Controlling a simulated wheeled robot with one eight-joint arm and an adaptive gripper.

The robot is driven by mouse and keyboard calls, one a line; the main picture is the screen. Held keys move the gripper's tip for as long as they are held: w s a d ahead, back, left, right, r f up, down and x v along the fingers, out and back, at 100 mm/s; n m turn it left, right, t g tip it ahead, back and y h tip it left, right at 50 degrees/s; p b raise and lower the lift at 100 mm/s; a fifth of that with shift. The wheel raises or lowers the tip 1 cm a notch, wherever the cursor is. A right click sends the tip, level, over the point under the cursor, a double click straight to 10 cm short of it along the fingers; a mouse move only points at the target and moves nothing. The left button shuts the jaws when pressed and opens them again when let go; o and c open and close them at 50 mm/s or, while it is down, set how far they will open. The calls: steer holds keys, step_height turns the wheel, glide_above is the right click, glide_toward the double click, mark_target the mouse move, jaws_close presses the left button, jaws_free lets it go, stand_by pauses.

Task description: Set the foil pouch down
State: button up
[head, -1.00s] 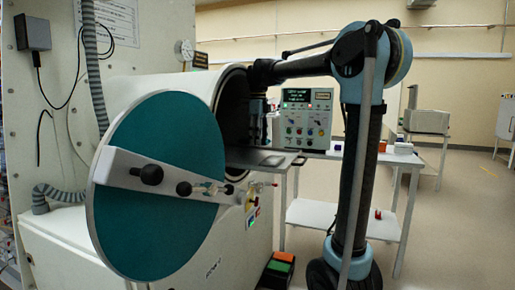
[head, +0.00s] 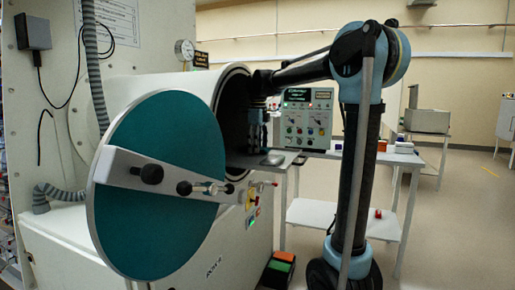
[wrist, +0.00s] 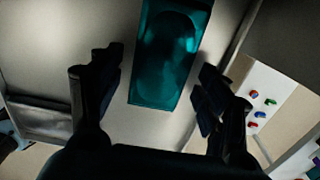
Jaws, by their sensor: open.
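A glossy teal rectangular pouch (wrist: 168,60) with an oval bulge lies on the grey tray surface (wrist: 60,40) in the wrist view. I take it to be the foil pouch. My gripper (wrist: 158,95) is open, with dark fingers spread to either side of the pouch's near end. No finger visibly grips it. In the head view my gripper (head: 257,132) points down just over the tray (head: 283,164) at the mouth of the round chamber. The pouch cannot be made out clearly there.
The round teal door (head: 165,210) stands open at the left, in front of the chamber (head: 232,100). A control panel (head: 306,118) is behind the tray. A white side table (head: 320,215) is to the right, with small coloured items seen in the wrist view (wrist: 258,108).

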steer(key=shift+r, duration=0.1)
step_height(320, 180, up, 12)
stand_by(0.6)
